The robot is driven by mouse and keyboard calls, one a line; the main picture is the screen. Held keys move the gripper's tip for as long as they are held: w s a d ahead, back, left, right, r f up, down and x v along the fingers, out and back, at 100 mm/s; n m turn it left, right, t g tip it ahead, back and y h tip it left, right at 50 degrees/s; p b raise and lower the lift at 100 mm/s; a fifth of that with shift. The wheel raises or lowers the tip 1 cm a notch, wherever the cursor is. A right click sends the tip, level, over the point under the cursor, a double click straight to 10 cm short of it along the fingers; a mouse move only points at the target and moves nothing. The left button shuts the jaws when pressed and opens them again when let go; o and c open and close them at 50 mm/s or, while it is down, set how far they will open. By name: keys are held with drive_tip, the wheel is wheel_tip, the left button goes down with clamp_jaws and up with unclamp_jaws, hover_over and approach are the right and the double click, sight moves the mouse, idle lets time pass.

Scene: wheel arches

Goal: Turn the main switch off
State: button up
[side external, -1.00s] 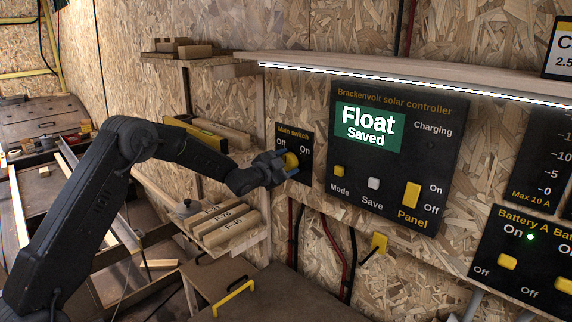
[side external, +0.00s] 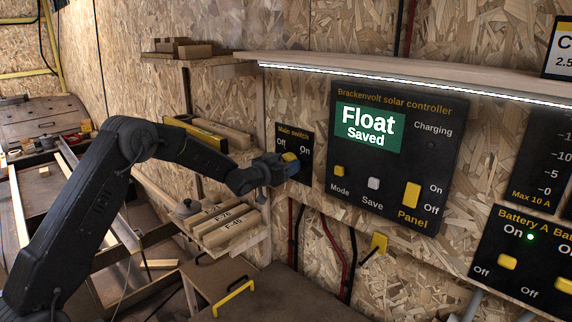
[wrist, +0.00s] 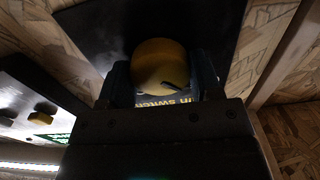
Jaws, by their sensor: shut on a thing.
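The main switch is a yellow rotary knob (side external: 290,158) on a small black plate (side external: 307,143), marked "Off" at left and "On" at right. My gripper (side external: 283,166) is at the knob, with its fingers on either side of it. In the wrist view the rounded yellow knob (wrist: 158,66) sits between the two fingers of my gripper (wrist: 163,80), and they are shut on it. The knob's pointer position is hard to read because my gripper covers much of it.
The solar controller panel (side external: 390,215), its screen reading "Float" and "Saved", is mounted to the right. A battery panel (side external: 528,265) is at lower right. A shelf with labelled wooden blocks (side external: 222,226) lies below my wrist. A ledge with a light strip (side external: 400,84) runs above.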

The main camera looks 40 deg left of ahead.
drive_tip(key=shift+n, duration=0.3)
drive_tip(key=o, duration=0.9)
drive_tip(key=s, duration=1.4)
drive_tip(key=shift+w, duration=0.1)
